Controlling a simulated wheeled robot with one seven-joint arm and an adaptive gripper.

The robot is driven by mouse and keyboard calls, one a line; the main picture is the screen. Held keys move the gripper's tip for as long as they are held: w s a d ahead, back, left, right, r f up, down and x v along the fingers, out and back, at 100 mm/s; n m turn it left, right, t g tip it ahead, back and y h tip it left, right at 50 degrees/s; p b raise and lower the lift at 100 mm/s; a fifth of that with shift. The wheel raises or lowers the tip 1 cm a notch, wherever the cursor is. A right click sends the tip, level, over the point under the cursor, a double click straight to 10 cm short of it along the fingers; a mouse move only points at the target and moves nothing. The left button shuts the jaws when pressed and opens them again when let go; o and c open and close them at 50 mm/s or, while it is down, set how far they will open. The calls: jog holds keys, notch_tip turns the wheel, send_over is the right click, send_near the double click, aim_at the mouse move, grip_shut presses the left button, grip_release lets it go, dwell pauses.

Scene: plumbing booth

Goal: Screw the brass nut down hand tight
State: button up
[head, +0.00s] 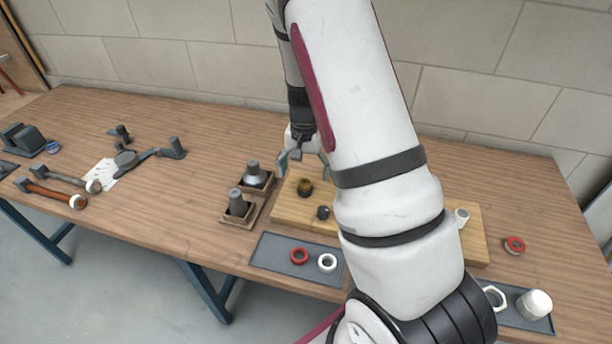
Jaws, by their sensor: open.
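The brass nut (305,187) shows as a small dark brass-coloured piece on the wooden board (289,208). Whether it sits on a thread, and how far down, is too small to tell. My gripper (303,160) is open and points down just above the brass nut, with a finger to each side and a gap below the fingertips. It appears empty. My arm hides the middle and right part of the board.
A grey mat (270,257) with a red ring (299,256) and a white ring (327,263) lies in front of the board. Dark fittings (238,203) stand in wooden holders to the left. A dark knob (323,212) is near the nut.

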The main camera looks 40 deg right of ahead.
jog(key=shift+r, duration=0.6)
jog(key=shift+c, duration=0.5)
jog(key=c, duration=0.5)
jog(key=shift+w+r+m, duration=0.25)
jog(key=shift+m, duration=0.05)
jog(key=shift+c, duration=0.9)
notch_tip(320, 180, up, 3)
jog(key=w+m+b, duration=0.2)
jog(key=m+b, duration=0.2)
jog(key=m, duration=0.1)
jog(key=m+b, duration=0.3)
jog(key=m, duration=0.3)
send_near(303, 182)
notch_tip(303, 182, down, 9)
jog(key=shift+f, duration=0.15)
